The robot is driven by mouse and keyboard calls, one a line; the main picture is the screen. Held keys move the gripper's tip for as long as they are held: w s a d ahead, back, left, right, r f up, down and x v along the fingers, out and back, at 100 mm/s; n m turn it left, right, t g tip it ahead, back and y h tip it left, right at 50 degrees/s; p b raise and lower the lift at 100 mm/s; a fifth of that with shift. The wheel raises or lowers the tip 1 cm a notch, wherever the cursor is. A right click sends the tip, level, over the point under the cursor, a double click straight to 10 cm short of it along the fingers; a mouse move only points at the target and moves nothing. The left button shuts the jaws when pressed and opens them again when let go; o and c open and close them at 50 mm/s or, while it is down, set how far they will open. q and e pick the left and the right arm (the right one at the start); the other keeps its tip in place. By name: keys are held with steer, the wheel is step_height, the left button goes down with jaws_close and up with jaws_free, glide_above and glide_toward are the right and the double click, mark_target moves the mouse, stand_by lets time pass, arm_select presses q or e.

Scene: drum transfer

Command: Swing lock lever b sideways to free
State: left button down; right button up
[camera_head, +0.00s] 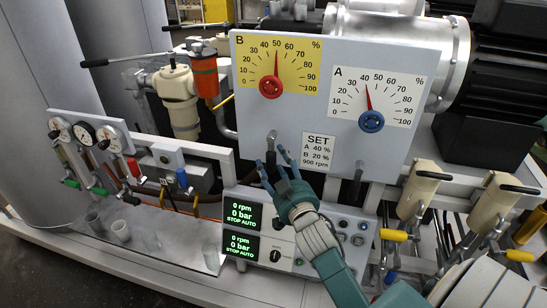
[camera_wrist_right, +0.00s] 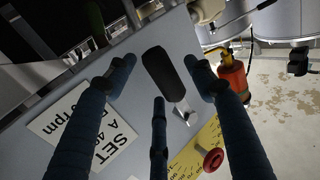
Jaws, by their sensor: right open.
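Lock lever b (camera_head: 271,143) is a short black handle with a metal pivot, on the grey panel below the yellow B dial (camera_head: 262,55). It hangs roughly straight down in the head view, its lower part partly hidden by my fingers. In the right wrist view the lever's black handle (camera_wrist_right: 163,72) and metal pivot show clearly. My right gripper (camera_head: 272,160) is open in front of it. In the wrist view the fingers of my right gripper (camera_wrist_right: 160,82) stand on both sides of the handle, with a gap to each. Contact cannot be told. My left gripper is out of view.
A similar black lever (camera_head: 358,175) hangs below the white A dial (camera_head: 378,88). The SET label (camera_head: 319,150) is right of lever b. The control box with green displays (camera_head: 241,216) lies below. Gauges and small valves (camera_head: 85,135) stand at the left.

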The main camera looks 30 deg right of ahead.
steer(key=shift+x, duration=0.8)
jaws_close()
steer(key=shift+f, duration=0.1)
